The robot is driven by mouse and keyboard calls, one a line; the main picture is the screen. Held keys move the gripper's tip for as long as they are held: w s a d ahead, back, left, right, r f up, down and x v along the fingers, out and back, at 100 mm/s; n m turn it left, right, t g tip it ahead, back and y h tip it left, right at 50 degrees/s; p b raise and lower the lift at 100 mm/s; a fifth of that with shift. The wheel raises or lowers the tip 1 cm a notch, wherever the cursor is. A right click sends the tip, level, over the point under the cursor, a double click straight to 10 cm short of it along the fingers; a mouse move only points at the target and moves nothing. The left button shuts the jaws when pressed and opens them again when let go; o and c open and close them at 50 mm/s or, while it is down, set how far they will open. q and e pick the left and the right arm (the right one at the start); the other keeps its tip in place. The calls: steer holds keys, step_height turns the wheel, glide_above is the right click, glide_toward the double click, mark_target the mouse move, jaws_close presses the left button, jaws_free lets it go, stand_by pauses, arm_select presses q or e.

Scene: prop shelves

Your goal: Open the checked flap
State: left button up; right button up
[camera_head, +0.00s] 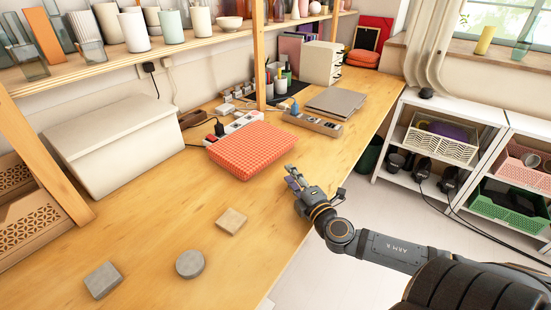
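A flat box with a red-and-white checked top (250,148) lies on the wooden table, right of its middle. Its checked top lies flat and looks closed. My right gripper (289,178) is at the table's front edge, just right of and nearer than the box's near right corner. It looks apart from the box. Its fingers are small and close together, so I cannot tell whether they are open or shut. I see nothing held in them. My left gripper is not in view.
A large cream box (115,140) stands at the left on the table (150,240). Three small blocks lie in front: a grey square (103,280), a grey round (190,264) and a beige square (231,221). A wooden post (259,55) and a power strip (232,127) stand behind the checked box.

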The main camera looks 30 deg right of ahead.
mark_target(274, 156)
steer(key=w, duration=0.1)
steer(key=w+b, duration=0.1)
steer(key=w, duration=0.3)
steer(key=shift+w+d+f+b, duration=0.1)
steer(key=shift+w+d+b, duration=0.05)
steer(key=shift+d+b, duration=0.2)
steer(key=w, duration=0.3)
steer(key=shift+w+d+p, duration=0.1)
steer(key=shift+w+p, duration=0.15)
steer(key=shift+p, duration=0.05)
steer(key=shift+w, duration=0.5)
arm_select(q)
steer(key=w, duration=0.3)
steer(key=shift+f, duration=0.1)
arm_select(e)
jaws_close()
